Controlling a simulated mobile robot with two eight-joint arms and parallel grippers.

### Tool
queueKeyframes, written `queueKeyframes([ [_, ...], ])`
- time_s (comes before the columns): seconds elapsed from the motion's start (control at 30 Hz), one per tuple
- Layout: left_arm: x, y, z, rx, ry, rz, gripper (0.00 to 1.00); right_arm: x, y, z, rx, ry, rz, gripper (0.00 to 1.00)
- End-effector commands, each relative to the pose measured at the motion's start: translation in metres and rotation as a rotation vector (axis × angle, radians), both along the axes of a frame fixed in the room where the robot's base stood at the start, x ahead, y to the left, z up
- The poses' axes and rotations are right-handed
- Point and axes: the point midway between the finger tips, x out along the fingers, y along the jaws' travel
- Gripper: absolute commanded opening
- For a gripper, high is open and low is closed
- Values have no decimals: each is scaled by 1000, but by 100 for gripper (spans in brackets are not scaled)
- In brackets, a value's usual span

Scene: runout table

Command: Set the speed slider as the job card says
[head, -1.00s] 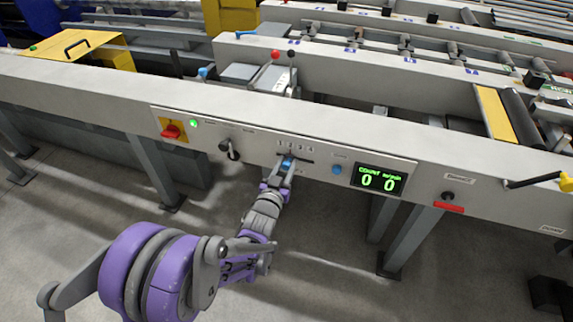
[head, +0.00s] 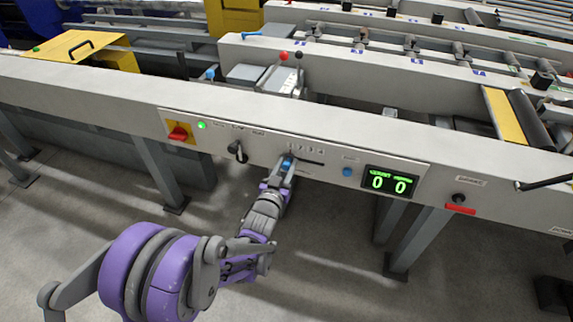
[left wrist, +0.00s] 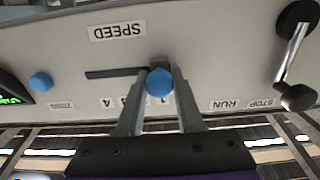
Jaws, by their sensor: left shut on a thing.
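The blue speed slider knob (head: 287,163) sits toward the left, low-number end of its slot (head: 312,162) under the marks 1 to 4. My left gripper (head: 284,170) is shut on it. In the left wrist view, which is upside down, the two fingers flank the round blue knob (left wrist: 159,82). The bare slot (left wrist: 110,73) runs left from it, beside the SPEED label (left wrist: 118,31). A finger hides part of the number row, so I cannot tell the exact mark. I cannot make out a readable job card. My right gripper is out of view.
A black-handled RUN/STOP lever (head: 237,150) stands left of the slider, and a red switch (head: 179,133) beyond it. A blue button (head: 347,172) and a green display reading 0 0 (head: 390,183) are to the right.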

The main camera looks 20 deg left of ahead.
Motion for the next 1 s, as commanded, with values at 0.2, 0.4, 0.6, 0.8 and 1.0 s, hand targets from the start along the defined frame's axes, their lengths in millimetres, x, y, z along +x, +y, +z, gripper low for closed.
queueKeyframes([
  [0.2,0,4,0,1,1,7,56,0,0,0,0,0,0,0],
  [0.4,0,3,0,1,1,5,66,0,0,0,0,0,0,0],
  [0.6,-3,3,0,1,0,4,66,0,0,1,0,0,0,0],
  [0.8,-32,4,1,2,0,4,66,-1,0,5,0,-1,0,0],
  [1.0,-74,5,1,0,0,5,66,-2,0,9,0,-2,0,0],
])
